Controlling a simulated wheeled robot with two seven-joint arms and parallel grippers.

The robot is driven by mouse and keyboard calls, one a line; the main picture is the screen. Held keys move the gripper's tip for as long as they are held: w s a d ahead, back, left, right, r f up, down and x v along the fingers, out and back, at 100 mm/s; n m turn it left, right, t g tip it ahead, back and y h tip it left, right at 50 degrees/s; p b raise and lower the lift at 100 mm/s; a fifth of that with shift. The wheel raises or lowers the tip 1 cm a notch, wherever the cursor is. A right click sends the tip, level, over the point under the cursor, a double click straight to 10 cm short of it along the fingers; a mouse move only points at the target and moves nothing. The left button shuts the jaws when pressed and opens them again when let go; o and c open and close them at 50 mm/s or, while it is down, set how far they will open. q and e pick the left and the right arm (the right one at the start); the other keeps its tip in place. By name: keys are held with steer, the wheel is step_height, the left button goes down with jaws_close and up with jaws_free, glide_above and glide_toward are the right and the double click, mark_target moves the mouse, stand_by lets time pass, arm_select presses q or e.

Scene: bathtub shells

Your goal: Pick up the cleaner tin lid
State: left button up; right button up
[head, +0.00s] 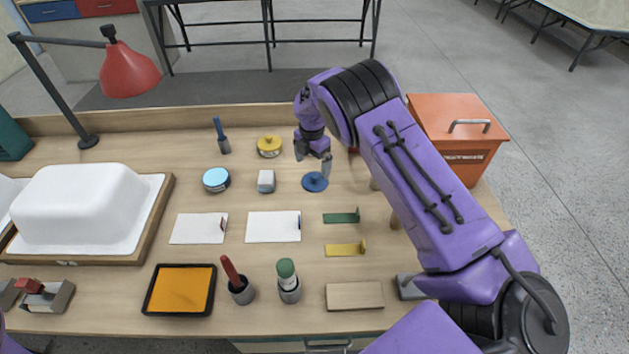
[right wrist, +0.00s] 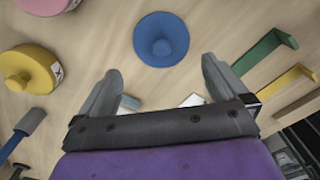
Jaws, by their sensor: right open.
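A round dark blue lid (head: 315,182) with a raised centre knob lies on the wooden bench; it also shows in the right wrist view (right wrist: 161,48). I take it for the cleaner tin lid. A light blue round tin (head: 216,179) stands to its left. My right gripper (head: 313,162) is open and empty, just above and behind the blue lid in the head view. In the right wrist view, the lid lies ahead of the gap between the two fingers (right wrist: 160,74), apart from both. My left gripper is not in view.
White sheets (head: 273,226), green (head: 341,217) and yellow (head: 345,249) brackets lie in front. A white tub shell (head: 85,207) is left, an orange box (head: 459,130) right. A pink tin (right wrist: 45,5) shows in the wrist view.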

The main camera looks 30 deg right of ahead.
mark_target(315, 175)
steer(key=f, duration=0.2)
steer(key=f+p, duration=0.1)
steer(key=f, duration=0.1)
steer(key=f+p, duration=0.1)
steer(key=shift+d+f, duration=0.4)
steer(key=shift+f, duration=0.15)
steer(key=c, duration=0.8)
